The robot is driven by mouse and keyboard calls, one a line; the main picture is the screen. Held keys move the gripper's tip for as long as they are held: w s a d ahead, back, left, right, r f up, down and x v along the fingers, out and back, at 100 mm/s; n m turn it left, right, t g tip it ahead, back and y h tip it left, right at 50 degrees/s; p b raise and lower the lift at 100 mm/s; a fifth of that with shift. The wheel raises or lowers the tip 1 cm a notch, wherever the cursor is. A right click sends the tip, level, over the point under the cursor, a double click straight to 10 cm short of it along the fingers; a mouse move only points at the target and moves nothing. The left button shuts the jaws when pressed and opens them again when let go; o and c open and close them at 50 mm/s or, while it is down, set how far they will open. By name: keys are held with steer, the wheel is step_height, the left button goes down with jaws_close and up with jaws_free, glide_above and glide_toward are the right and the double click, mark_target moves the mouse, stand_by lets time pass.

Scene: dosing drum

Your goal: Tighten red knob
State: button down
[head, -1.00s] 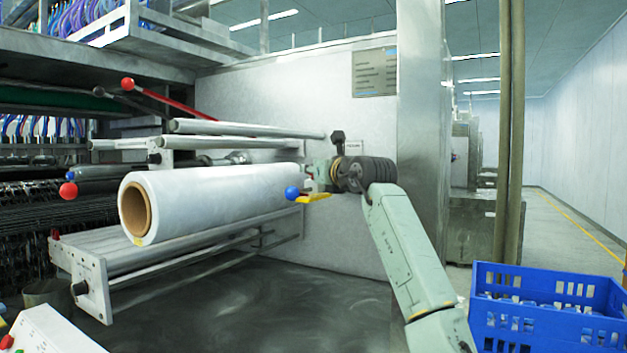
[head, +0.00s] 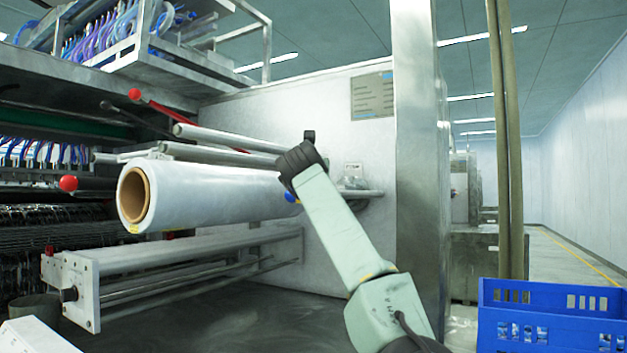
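Two red round knobs show at the left of the machine in the head view. One red knob (head: 68,183) sits at the left end of a bar, left of the white film roll (head: 215,198). Another red knob (head: 135,95) tops a red lever (head: 175,116) above the roll. I cannot tell which one is the task's. My gripper end (head: 302,163) is by the roll's right end, well right of both knobs. My wrist and forearm hide the fingers, so their opening does not show. A blue ball (head: 291,197) is partly hidden behind my arm.
White rollers and bars (head: 215,152) run above the roll, with a white roller frame (head: 90,275) below it. A metal panel (head: 370,150) stands behind my arm, and a steel post (head: 418,150) to its right. A blue crate (head: 550,300) is at the lower right.

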stand_by(0.3)
steer(key=c, duration=1.4)
jaws_free()
steer(key=s+a, duration=0.1)
steer(key=s, duration=1.1)
steer(key=shift+o, duration=0.2)
